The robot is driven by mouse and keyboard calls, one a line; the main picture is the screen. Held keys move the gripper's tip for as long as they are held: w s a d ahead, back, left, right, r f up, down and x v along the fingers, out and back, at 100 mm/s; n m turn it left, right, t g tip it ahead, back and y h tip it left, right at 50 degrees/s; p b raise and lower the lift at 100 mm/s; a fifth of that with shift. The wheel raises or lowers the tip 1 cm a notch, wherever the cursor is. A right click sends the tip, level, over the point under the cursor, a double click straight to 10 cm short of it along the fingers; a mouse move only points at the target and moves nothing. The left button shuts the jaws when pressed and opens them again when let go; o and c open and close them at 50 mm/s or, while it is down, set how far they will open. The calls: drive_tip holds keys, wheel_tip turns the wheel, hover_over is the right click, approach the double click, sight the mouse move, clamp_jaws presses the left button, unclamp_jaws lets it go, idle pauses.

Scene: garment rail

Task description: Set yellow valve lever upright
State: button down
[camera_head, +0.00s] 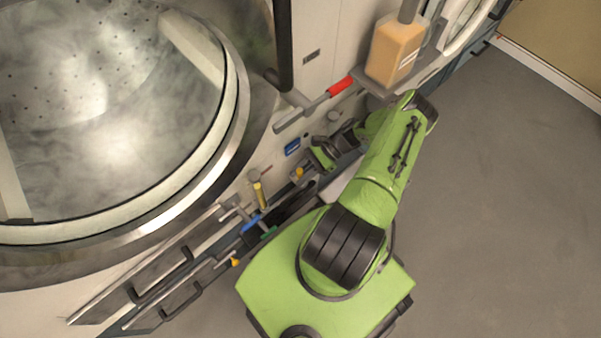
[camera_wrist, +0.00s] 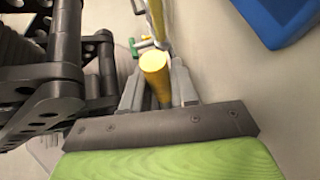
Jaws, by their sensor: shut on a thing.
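A yellow cylindrical grip, which looks like the valve lever (camera_wrist: 154,68), sits between the two grey fingers of my gripper (camera_wrist: 157,86) in the wrist view. The fingers are shut on it. Its round end faces the camera; where it joins the valve is hidden. In the head view, my gripper (camera_head: 302,174) is at the machine's front panel, with a small orange-yellow end (camera_head: 299,172) at its fingers. A separate yellow rod (camera_head: 260,194) stands on the panel to the left. The held lever's tilt is hard to tell.
A blue plate (camera_head: 292,147) is on the panel close to my gripper. A red-ended handle (camera_head: 340,86) and an orange container (camera_head: 394,50) are above right. Rails and a blue handle (camera_head: 252,224) are lower left. Grey floor (camera_head: 500,200) is free at right.

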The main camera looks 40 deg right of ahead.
drive_tip(key=shift+d+y, duration=0.55)
drive_tip(key=shift+y, duration=0.15)
drive_tip(key=c, duration=1)
unclamp_jaws()
